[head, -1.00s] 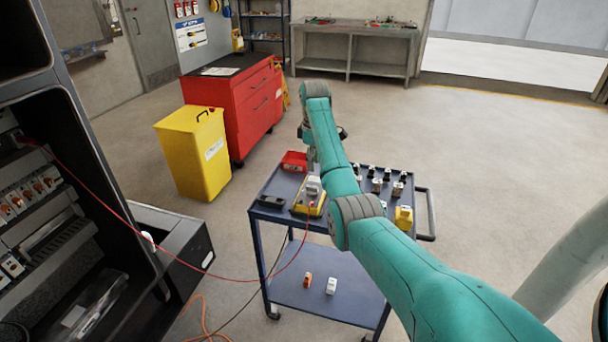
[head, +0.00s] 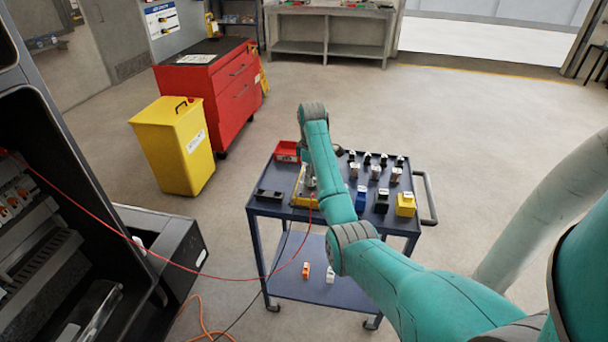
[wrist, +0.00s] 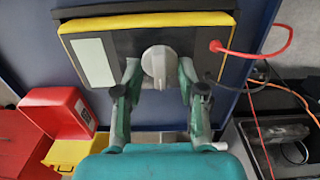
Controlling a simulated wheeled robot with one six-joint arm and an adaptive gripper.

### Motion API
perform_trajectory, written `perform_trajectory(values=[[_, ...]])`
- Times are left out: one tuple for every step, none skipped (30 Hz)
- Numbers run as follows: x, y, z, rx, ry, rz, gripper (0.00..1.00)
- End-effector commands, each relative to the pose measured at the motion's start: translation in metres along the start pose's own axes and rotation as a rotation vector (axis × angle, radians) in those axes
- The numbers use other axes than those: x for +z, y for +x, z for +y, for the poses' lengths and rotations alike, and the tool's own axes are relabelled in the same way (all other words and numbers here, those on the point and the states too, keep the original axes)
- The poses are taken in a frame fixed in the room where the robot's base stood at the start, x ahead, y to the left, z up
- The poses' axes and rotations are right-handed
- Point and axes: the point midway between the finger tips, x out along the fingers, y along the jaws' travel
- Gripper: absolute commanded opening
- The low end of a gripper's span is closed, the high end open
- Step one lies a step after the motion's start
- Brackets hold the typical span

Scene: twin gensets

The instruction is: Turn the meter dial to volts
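The meter (wrist: 195,42) is a dark-faced unit with a yellow rim, lying on the trolley top. It also shows in the head view (head: 298,197), partly hidden by my arm. In the wrist view its pale blank-looking display (wrist: 93,62) is at the left. Its grey round dial (wrist: 158,64) with a raised grip is in the middle. My gripper (wrist: 159,78) is open, one finger on each side of the dial, with visible gaps to it. I cannot tell whether the fingertips touch the meter face. Dial markings are not readable.
A red lead (wrist: 255,50) and a black lead leave the meter's right side; the red one runs to the cabinet (head: 60,150) at left. The trolley (head: 265,208) also carries a red bin (head: 286,151), a black item (head: 270,195), several small blocks and a yellow block (head: 405,204).

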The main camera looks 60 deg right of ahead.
Motion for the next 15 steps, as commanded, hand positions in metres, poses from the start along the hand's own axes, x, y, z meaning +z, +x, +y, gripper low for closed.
perform_trajectory(values=[[0.0016,0.0019,0.0000,0.000,0.000,0.000,0.40],[0.0021,0.0026,0.0000,0.001,0.000,0.000,0.40],[0.0025,0.0031,0.0001,0.001,0.000,0.000,0.40],[0.0027,0.0034,0.0001,0.001,0.000,0.000,0.40],[0.0028,0.0035,0.0001,0.001,0.000,0.000,0.40],[0.0027,0.0035,0.0001,0.001,0.000,0.001,0.40],[0.0027,0.0035,0.0001,0.001,0.000,0.001,0.40],[0.0027,0.0035,0.0001,0.001,0.000,0.001,0.40],[0.0027,0.0034,0.0001,0.001,0.000,0.001,0.40],[0.0026,0.0035,0.0001,0.001,0.000,0.000,0.40],[0.0026,0.0034,0.0001,0.001,0.000,0.000,0.35],[0.0026,0.0034,0.0001,0.001,0.000,0.000,0.25],[0.0026,0.0034,0.0001,0.001,0.000,0.000,0.17],[0.0026,0.0034,0.0001,0.001,0.000,0.000,0.10],[0.0026,0.0034,0.0001,0.001,0.000,0.000,0.00]])
